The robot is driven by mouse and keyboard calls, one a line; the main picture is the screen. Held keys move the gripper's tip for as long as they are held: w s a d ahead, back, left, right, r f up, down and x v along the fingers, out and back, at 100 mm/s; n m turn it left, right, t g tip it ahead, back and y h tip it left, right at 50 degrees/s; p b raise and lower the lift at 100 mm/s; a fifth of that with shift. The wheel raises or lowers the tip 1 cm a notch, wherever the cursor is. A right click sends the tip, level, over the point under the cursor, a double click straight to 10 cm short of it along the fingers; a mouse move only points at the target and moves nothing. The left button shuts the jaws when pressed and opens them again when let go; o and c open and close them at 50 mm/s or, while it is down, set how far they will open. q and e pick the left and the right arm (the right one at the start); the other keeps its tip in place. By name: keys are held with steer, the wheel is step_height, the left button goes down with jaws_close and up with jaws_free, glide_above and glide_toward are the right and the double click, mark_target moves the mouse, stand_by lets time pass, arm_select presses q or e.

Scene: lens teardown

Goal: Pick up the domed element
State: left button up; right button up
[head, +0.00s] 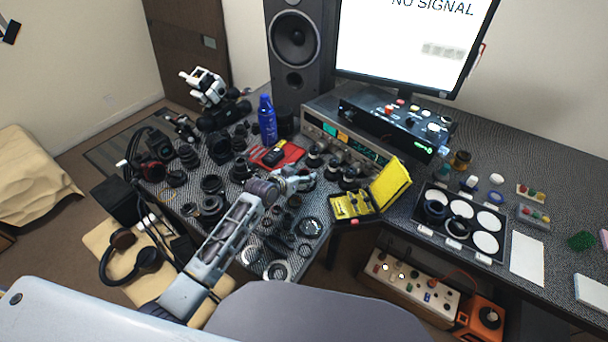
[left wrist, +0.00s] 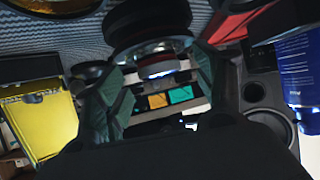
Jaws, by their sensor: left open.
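My left gripper (head: 296,180) is over the cluttered left part of the desk, near the front of the grey instrument. In the left wrist view its two fingers (left wrist: 160,88) stand apart. A round dark part with a reddish band (left wrist: 148,22) shows at the top of that view. A pale metal ring with a shiny, bluish, glass-like face (left wrist: 160,66) lies by it, between the fingers in the picture. I cannot tell whether this is the domed element or whether a finger touches it. In the head view my arm hides part of the desk there. My right gripper is out of view.
A yellow open case (head: 352,206) stands just right of the gripper. A red mat (head: 290,152) and a blue bottle (head: 267,120) are behind it. Several dark lens parts crowd the left. A tray with white discs (head: 462,250) is at the right.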

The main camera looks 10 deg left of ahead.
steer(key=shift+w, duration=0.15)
arm_select(q)
steer(key=c, duration=1.1)
steer(key=shift+c, duration=0.3)
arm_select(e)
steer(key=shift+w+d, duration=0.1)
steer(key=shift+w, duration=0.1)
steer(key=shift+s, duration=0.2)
arm_select(q)
steer(key=shift+r, duration=0.5)
step_height(320, 180, up, 8)
steer(key=shift+f+p, duration=0.1)
steer(key=shift+p, duration=0.2)
steer(key=shift+r, duration=0.6)
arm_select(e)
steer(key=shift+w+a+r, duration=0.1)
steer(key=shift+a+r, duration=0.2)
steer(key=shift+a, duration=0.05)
